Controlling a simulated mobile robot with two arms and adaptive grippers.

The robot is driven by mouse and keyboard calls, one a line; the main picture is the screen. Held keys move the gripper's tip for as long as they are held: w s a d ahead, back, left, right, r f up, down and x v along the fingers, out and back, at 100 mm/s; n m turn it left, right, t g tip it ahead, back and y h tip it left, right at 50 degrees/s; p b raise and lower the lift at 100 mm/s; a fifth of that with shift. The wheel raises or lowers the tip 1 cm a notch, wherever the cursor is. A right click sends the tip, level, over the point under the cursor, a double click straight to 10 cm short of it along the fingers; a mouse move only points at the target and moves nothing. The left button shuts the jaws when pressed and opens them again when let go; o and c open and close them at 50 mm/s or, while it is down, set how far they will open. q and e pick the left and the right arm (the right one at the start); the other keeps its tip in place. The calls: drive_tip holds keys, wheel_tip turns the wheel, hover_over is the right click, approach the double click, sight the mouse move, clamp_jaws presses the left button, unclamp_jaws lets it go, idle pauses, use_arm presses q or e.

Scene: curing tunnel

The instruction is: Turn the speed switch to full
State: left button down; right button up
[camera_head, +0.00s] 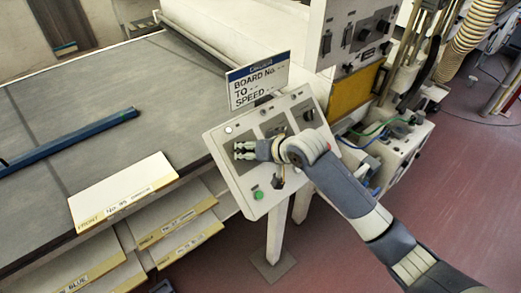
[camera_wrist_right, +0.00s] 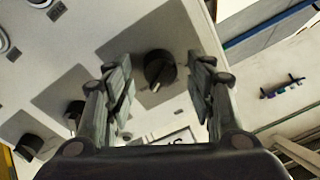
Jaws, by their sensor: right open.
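The slanted control panel (camera_head: 225,157) stands on a post beside the conveyor. My right gripper (camera_head: 243,151) is over the panel's left part in the head view. In the right wrist view my right gripper (camera_wrist_right: 160,95) is open, with a finger on either side of a black rotary knob (camera_wrist_right: 158,68). The knob carries a pale pointer mark at its lower edge, and I see no finger clearly touching it. A partly hidden label (camera_wrist_right: 178,138) lies below it. In the head view the gripper covers this part of the panel. My left gripper is not in view.
Other dark knobs (camera_wrist_right: 75,113) sit to the left in the wrist view. A green button (camera_head: 258,195) is low on the panel. A board sign (camera_head: 258,82) stands behind its top edge. The conveyor belt (camera_head: 95,85) and a labelled board (camera_head: 125,188) lie to the left.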

drive_tip(key=v, duration=1.1)
drive_tip(key=shift+s+r, duration=0.15)
drive_tip(key=shift+s, duration=0.05)
drive_tip(key=shift+d, duration=0.1)
